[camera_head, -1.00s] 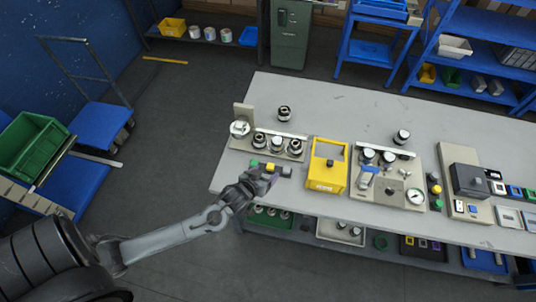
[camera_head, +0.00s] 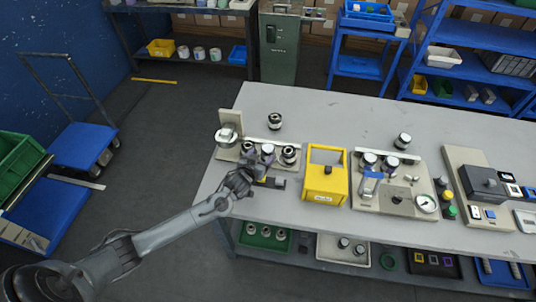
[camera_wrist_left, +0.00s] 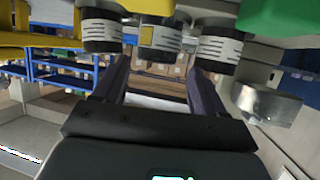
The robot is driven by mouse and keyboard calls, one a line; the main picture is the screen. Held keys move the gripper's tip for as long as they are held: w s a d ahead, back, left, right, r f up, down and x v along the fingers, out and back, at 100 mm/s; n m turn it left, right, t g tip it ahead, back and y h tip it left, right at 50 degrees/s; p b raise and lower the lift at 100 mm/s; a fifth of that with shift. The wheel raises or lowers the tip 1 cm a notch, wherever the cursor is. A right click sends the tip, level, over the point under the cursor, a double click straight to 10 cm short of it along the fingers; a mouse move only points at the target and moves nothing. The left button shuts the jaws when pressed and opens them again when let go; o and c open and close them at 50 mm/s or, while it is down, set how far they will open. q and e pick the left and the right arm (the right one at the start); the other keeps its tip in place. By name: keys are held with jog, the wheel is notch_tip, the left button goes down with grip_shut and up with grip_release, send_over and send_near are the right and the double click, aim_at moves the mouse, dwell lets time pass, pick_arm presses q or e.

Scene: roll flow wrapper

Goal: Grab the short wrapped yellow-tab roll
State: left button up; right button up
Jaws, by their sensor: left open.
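Three dark rolls with white printed bands stand in a row on a beige rack (camera_head: 225,154) at the table's left end. In the left wrist view the middle roll (camera_wrist_left: 160,38) has a yellow tab on its band. The left roll (camera_wrist_left: 102,30) and the right roll (camera_wrist_left: 218,45) flank it and show no yellow tab there. My left gripper (camera_wrist_left: 160,65) is open, its two fingers pointing toward the row, roughly one on each side of the middle roll. I cannot tell whether they touch it. In the head view my left gripper (camera_head: 255,165) is at the rack's front and partly hides it.
A yellow box with a handle (camera_head: 325,183) stands just right of the rack. A separate roll (camera_head: 274,121) stands behind the rack. A beige fixture with a gauge (camera_head: 425,203) is further right.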

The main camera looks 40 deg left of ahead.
aim_at(266, 151)
pick_arm(q)
jog(key=shift+d+b+x, duration=0.2)
jog(key=shift+b+x, duration=0.35)
jog(key=shift+x, duration=2.25)
jog(key=shift+f, duration=0.1)
jog(key=c, duration=1)
